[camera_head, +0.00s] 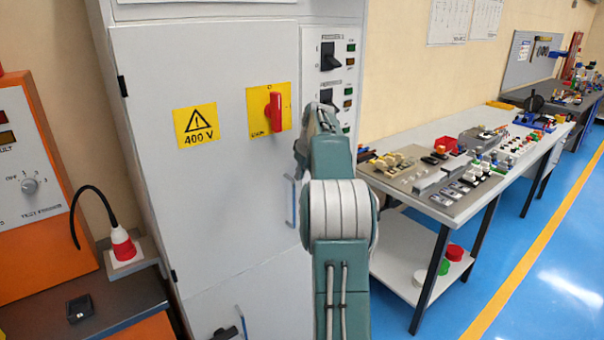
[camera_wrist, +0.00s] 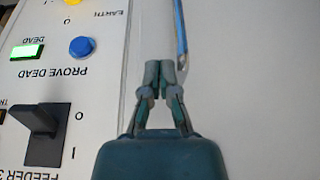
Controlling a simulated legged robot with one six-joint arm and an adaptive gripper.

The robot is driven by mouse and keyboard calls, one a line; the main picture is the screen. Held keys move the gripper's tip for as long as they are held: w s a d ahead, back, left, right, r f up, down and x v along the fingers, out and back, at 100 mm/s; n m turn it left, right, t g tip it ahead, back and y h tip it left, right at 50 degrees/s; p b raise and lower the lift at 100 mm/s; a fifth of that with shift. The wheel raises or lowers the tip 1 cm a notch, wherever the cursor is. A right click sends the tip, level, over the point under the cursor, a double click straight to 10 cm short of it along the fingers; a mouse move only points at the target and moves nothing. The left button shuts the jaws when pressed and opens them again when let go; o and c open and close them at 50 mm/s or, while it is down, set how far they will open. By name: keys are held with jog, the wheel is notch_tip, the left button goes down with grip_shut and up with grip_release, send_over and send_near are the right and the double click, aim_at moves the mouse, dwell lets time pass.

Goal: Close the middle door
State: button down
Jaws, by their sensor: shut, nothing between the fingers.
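The middle door (camera_head: 220,190) is the large grey panel on the tall cabinet, with a yellow 400 V sign (camera_head: 196,124) and a red rotary switch (camera_head: 274,112) on a yellow plate. It looks flush or nearly flush with the frame; I cannot tell whether it is fully shut. Its blue bar handle (camera_head: 290,203) is on the right side, partly hidden by my arm; a blue bar (camera_wrist: 180,30) also shows in the wrist view. My gripper (camera_wrist: 160,70) is shut and empty, just below and left of that bar, close to the grey surface. My arm hides the gripper in the head view.
A side panel carries black switches (camera_wrist: 42,130), a lit green DEAD indicator (camera_wrist: 26,51) and a blue button (camera_wrist: 81,47). A lower door (camera_head: 250,295) sits underneath. A workbench (camera_head: 400,187) with parts stands right; an orange cabinet (camera_head: 45,180) stands left. Blue floor lies open at right.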

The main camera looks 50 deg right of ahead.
jog(key=s+v, duration=0.1)
jog(key=v, duration=0.9)
jog(key=shift+d, duration=0.15)
jog(key=shift+f, duration=0.1)
jog(key=s+a+r, duration=0.2)
jog(key=a, duration=1.1)
jog(key=s+a+r, duration=0.1)
jog(key=s+a, duration=0.1)
jog(key=a, duration=1.2)
jog(key=s+a+f, duration=0.6)
jog(key=s+a, duration=0.2)
jog(key=s, duration=0.1)
jog(key=s+a+f+n+t, duration=0.1)
jog(key=s+a+f, duration=0.6)
jog(key=s, duration=0.3)
jog(key=shift+a+y, duration=0.3)
jog(key=shift+a, duration=0.6)
jog(key=shift+s+f, duration=0.1)
jog(key=shift+s, duration=0.05)
